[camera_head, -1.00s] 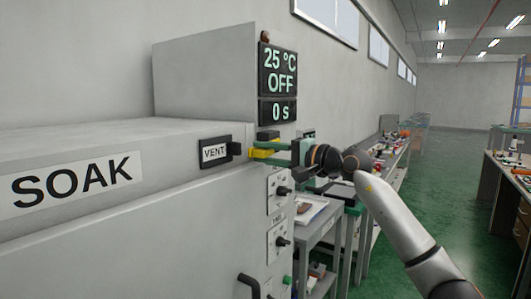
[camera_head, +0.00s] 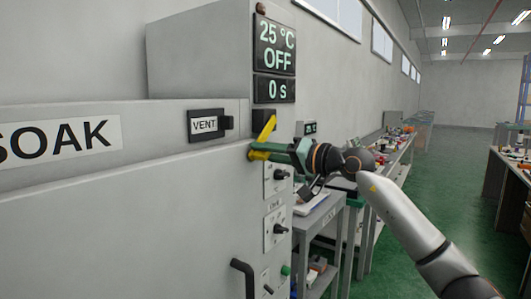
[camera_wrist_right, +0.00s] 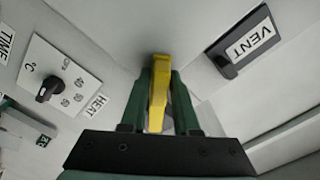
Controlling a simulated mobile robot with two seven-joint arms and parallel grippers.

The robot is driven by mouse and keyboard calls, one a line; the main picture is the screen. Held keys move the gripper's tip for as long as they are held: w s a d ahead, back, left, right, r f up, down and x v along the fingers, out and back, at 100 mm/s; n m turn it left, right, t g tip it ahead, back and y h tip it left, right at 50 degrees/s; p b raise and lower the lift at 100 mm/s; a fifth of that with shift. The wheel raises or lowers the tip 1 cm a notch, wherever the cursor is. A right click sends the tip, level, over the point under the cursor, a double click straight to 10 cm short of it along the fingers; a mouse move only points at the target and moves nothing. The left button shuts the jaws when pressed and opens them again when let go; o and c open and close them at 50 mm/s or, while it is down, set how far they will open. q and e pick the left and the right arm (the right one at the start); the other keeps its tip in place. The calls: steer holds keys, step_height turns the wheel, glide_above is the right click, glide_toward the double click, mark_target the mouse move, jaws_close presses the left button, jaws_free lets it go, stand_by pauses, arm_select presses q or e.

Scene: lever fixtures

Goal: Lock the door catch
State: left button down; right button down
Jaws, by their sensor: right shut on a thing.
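The yellow door catch (camera_head: 267,130) is at the right front edge of the grey SOAK cabinet (camera_head: 130,205), below the display. Its upper part slants up and to the right; a second yellow part shows lower down by the fingers. My right gripper (camera_head: 268,148) reaches it from the right with green fingers. In the right wrist view the yellow catch lever (camera_wrist_right: 158,95) lies between the two green fingers (camera_wrist_right: 160,78), which are shut on it. The fingers hide part of the catch in the head view. My left gripper is out of view.
A black VENT slider (camera_head: 206,125) sits left of the catch. The display (camera_head: 275,60) is above it and knob panels (camera_head: 277,178) are below. A black handle (camera_head: 244,275) sticks out lower down. A bench with items (camera_head: 325,210) stands behind my right arm.

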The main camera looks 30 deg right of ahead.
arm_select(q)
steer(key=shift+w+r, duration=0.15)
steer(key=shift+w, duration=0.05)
arm_select(e)
steer(key=shift+f, duration=0.1)
steer(key=c, duration=0.8)
jaws_free()
steer(key=shift+d, duration=0.1)
steer(key=shift+o, duration=0.2)
steer(key=shift+s+d+f, duration=0.1)
steer(key=shift+s+d, duration=0.15)
steer(key=shift+s, duration=0.2)
arm_select(q)
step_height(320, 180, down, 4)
steer(key=b, duration=0.5)
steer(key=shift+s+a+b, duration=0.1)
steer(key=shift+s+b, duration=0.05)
steer(key=shift+b, duration=0.25)
arm_select(e)
steer(key=v, duration=1.1)
steer(key=shift+s, duration=0.3)
